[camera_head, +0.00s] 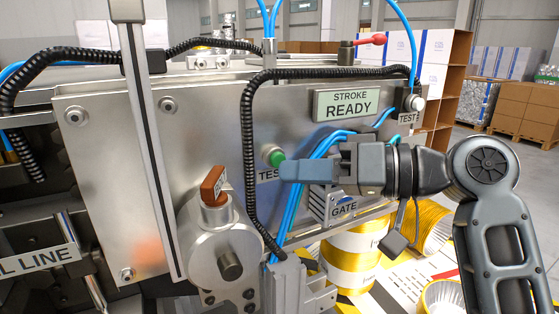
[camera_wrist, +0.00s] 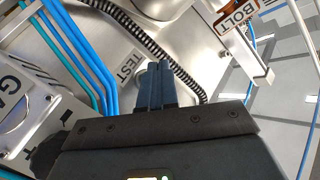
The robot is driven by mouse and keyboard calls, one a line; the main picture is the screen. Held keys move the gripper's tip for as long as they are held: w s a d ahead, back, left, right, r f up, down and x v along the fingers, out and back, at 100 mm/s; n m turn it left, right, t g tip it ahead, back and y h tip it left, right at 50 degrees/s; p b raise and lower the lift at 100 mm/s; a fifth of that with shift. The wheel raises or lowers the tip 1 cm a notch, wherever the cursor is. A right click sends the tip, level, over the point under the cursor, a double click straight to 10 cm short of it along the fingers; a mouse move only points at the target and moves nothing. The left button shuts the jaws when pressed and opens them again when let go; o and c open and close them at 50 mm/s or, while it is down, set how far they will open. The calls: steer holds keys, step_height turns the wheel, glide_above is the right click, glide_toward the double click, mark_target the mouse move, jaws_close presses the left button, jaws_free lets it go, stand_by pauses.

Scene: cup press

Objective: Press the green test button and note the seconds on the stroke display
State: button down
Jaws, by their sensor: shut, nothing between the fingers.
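The green test button (camera_head: 273,156) sits on the metal machine panel above a "TEST" label, partly hidden by the label's surroundings and my fingers. My gripper (camera_head: 284,171) is shut and empty, its fingertips right at the button's lower right edge; I cannot tell whether they touch it. In the wrist view my shut fingers (camera_wrist: 158,84) point at the panel beside the "TEST" label (camera_wrist: 128,65), and the button is mostly hidden behind them. The stroke display (camera_head: 347,104) reads "STROKE READY"; no seconds show on it.
A black corrugated hose (camera_head: 249,150) runs down just left of the button. Blue tubes (camera_head: 318,153) pass behind my gripper. A "GATE" block (camera_head: 342,205) lies below it. A red-brown bolt handle (camera_head: 213,185) stands at lower left. Another round control (camera_head: 415,103) sits above a "TEST" label at upper right.

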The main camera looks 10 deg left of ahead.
steer(key=shift+w+a, duration=0.1)
steer(key=shift+w+a, duration=0.15)
steer(key=shift+w, duration=0.1)
steer(key=shift+w+a, duration=0.3)
steer(key=shift+w, duration=0.1)
stand_by(0.9)
stand_by(0.4)
steer(key=shift+s+d, duration=0.55)
steer(key=shift+s, duration=0.2)
steer(key=shift+s, duration=0.1)
steer(key=shift+s+d+p, duration=0.3)
steer(key=shift+s+d, duration=0.4)
steer(key=shift+s, duration=0.3)
steer(key=shift+s+d+p, duration=0.3)
steer(key=shift+s+d, duration=0.4)
steer(key=shift+s, duration=0.3)
